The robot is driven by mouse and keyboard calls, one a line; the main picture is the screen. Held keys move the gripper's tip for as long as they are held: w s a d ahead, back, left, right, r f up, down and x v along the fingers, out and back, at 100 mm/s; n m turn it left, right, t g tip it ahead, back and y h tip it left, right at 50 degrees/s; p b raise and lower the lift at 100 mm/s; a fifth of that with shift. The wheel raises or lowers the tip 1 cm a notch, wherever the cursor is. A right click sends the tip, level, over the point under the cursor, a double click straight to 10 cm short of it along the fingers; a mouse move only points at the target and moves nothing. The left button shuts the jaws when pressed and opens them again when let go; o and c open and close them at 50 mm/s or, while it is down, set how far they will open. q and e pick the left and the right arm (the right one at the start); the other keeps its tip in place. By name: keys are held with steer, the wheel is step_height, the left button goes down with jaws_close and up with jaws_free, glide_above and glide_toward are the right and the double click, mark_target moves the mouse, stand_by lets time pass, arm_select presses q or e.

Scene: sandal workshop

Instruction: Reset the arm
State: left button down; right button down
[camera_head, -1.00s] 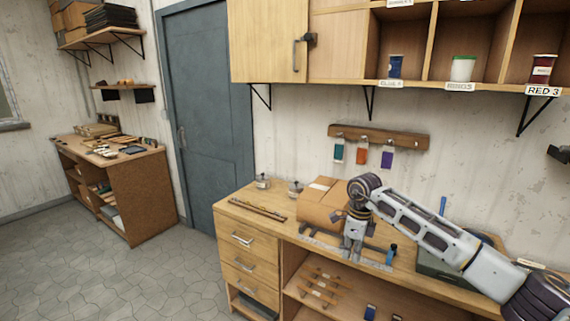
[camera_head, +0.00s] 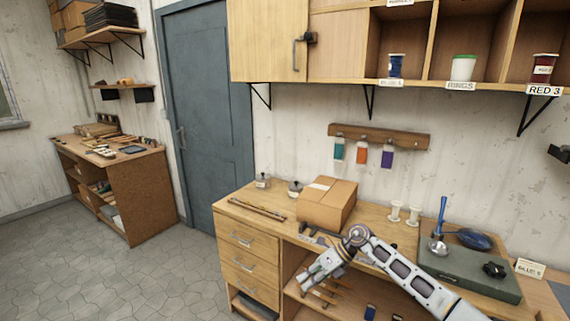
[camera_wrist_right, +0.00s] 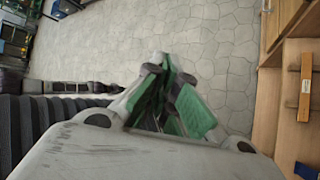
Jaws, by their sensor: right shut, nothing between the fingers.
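My right arm comes in from the lower right in the head view and reaches over the front of the workbench (camera_head: 420,236). My right gripper (camera_head: 303,286) is in front of the bench's open shelf, pointing down and to the left. It is shut and empty. In the right wrist view the closed fingers (camera_wrist_right: 168,100) with green pads show over the grey floor. My left gripper is in neither view.
On the bench stand a cardboard box (camera_head: 327,204), two white spools (camera_head: 404,213), a green case (camera_head: 466,275) and a blue-handled tool (camera_head: 440,228). Cubbies with cups (camera_head: 463,68) hang above. Grey floor (camera_head: 150,285) is free at the left.

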step_height(320, 180, down, 16)
steer(key=w+m+t+y, duration=0.2)
steer(key=m+t+y, duration=0.2)
steer(key=m+t, duration=0.85)
steer(key=s+d+f+m+h, duration=0.35)
steer(key=f+m, duration=0.25)
steer(key=f, duration=0.2)
steer(key=s+d+f+m+h, duration=0.2)
steer(key=s+d+f+m, duration=0.2)
steer(key=f+m, duration=0.25)
steer(key=s+d+f+m+h, duration=0.3)
steer(key=s+d+f+m, duration=0.15)
steer(key=f, duration=0.45)
steer(key=s+d+f+m+g+h, duration=0.2)
steer(key=s+d+f+m, duration=0.1)
steer(key=s+f, duration=0.55)
steer(key=s+d+f+m+g+h, duration=0.2)
steer(key=s+d+f+m+g, duration=0.3)
steer(key=s, duration=0.6)
steer(key=s+f+m+g, duration=0.1)
steer(key=s+f, duration=0.3)
steer(key=s, duration=0.9)
steer(key=s+f+m+g, duration=0.2)
steer(key=s+f+m, duration=0.1)
steer(key=s, duration=1.1)
steer(key=shift+a+f+h, duration=0.35)
steer(key=shift+f+h, duration=0.1)
steer(key=shift+f, duration=0.05)
steer(key=shift+g, duration=0.25)
